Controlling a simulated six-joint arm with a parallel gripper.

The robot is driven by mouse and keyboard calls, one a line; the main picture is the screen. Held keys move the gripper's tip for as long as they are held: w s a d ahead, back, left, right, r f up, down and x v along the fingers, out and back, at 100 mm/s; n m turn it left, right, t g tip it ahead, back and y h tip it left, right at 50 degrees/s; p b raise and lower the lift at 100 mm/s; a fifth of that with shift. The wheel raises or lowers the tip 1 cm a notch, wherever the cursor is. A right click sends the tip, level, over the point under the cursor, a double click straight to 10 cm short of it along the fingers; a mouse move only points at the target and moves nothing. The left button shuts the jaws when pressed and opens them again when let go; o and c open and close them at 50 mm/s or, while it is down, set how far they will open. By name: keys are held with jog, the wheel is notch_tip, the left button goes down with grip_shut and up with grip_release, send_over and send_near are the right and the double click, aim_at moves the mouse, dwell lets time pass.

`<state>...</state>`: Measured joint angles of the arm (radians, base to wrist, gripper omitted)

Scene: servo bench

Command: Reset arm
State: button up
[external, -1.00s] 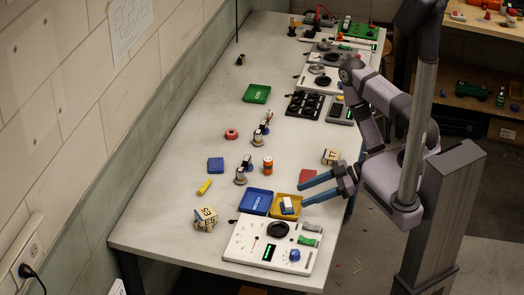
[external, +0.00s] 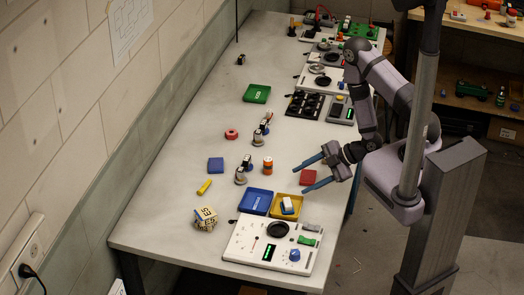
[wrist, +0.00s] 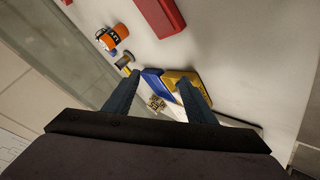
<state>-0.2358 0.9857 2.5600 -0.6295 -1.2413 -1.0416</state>
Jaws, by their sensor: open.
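My gripper (external: 299,180) is open and empty, with its two blue fingers spread above the right part of the bench. A red block (external: 309,177) shows between the fingers in the external view; its height relative to them is hard to tell. In the wrist view my gripper (wrist: 160,76) is open, and the fingertips overlap a blue tray (wrist: 150,80) and a yellow tray (wrist: 190,77) in the picture. A red block (wrist: 160,14) lies beyond the fingers at the top of that view.
The yellow tray (external: 276,211) holds a white and blue piece. The blue tray (external: 257,203), a numbered cube (external: 205,217), an orange can (external: 267,167) and a control panel (external: 240,250) stand nearby. Black-and-white panels line the right edge.

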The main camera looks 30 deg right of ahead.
jog(key=w+d+m+h, duration=0.1)
jog(key=d, duration=0.2)
jog(key=w+d+m+h, duration=0.2)
jog(key=d, duration=0.1)
jog(key=w+d+m+h+b, duration=0.1)
jog(key=w+d+m, duration=0.1)
jog(key=d, duration=0.1)
jog(key=shift+w+d+r+h, duration=0.1)
jog(key=shift+d+r+h, duration=0.1)
jog(key=shift+h, duration=0.2)
jog(key=d+r+m+g+h, duration=0.2)
jog(key=d+r+m+h, duration=0.1)
jog(key=d+m, duration=0.3)
jog(key=s+d+r+m+g+h+b, duration=0.1)
jog(key=s+d+r+m+g, duration=0.2)
jog(key=s+d+r+m, duration=0.2)
jog(key=s+r+m, duration=0.3)
jog(key=s+m, duration=0.1)
jog(key=s, duration=0.2)
jog(key=shift+s+d+r+g+b, duration=0.3)
jog(key=shift+d+r+g+b, duration=0.1)
